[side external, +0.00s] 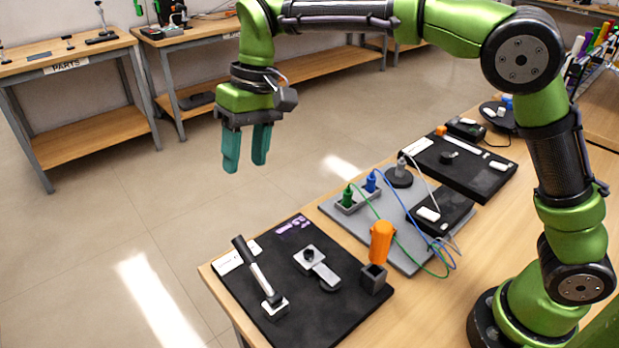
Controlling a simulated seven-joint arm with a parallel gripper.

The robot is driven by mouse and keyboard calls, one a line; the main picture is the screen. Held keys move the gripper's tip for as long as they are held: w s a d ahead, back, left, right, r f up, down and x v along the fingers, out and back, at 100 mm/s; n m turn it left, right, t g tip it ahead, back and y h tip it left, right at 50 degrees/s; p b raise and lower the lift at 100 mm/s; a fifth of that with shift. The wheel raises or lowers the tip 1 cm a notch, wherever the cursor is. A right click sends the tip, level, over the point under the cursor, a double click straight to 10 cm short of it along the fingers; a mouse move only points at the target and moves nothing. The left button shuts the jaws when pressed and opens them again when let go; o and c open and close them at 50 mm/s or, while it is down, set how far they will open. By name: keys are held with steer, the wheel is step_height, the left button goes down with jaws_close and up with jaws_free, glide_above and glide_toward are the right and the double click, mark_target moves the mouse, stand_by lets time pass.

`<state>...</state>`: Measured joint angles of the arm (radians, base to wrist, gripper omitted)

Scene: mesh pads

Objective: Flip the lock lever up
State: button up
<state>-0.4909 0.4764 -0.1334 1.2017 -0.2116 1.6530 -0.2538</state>
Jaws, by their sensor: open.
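My gripper (245,163) has teal fingers that point down, apart and empty. It hangs high above and apart from the black board (318,334) at the table's front left corner. On this board a lever (258,272) with a dark grip and a silver shaft rises from a small pale base and leans to the upper left. To its right is a grey latch-like piece (322,272) with a dark knob and a flat arm angled down to the right. The picture does not settle which of the two is the lock lever.
An orange handle (381,240) stands at a dark square block (373,279) on the board's right. A grey pad (357,216) with green and blue plugs and loose cables lies behind. A second black board (483,182) lies farther back. Air around my gripper is clear.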

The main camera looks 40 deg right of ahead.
mark_target(238, 241)
steer(key=shift+n, duration=0.5)
steer(key=x, duration=0.5)
steer(key=s+x, duration=0.1)
steer(key=x, duration=0.4)
steer(key=s+a+x, duration=0.1)
steer(key=x, duration=0.5)
steer(key=shift+g, duration=0.3)
steer(key=shift+c, duration=0.3)
jaws_close()
